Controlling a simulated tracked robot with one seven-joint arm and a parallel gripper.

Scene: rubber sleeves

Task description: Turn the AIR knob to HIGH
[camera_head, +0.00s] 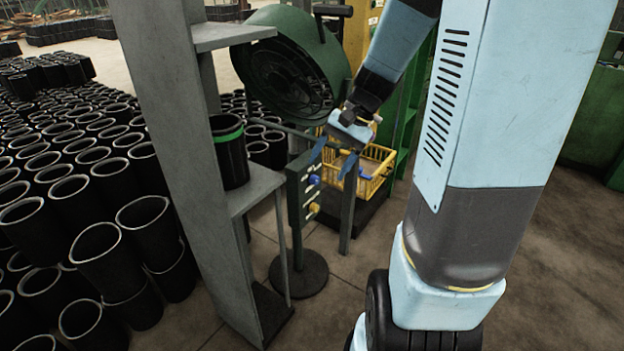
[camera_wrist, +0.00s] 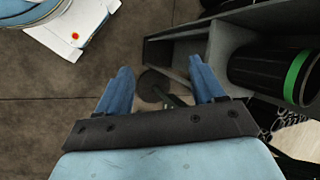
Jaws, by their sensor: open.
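A narrow grey control post (camera_head: 296,222) stands on a round dark base left of centre in the head view. Its right face carries a blue knob (camera_head: 314,180) and, below it, a yellow knob (camera_head: 314,208). Small pale labels sit beside them, too small to read, so I cannot tell which knob is AIR or where either one points. My gripper (camera_head: 333,160) is open and empty, its blue fingers just above and right of the blue knob, apparently apart from it. In the wrist view the open fingers (camera_wrist: 162,84) point down towards the post's dark base (camera_wrist: 152,84); no knob is clearly visible there.
A grey shelf frame (camera_head: 178,130) stands left of the post, holding a black sleeve with a green band (camera_head: 229,150). A yellow wire basket (camera_head: 374,172) is behind my gripper. A green round machine (camera_head: 290,65) stands behind. Many black sleeves (camera_head: 107,258) fill the left floor.

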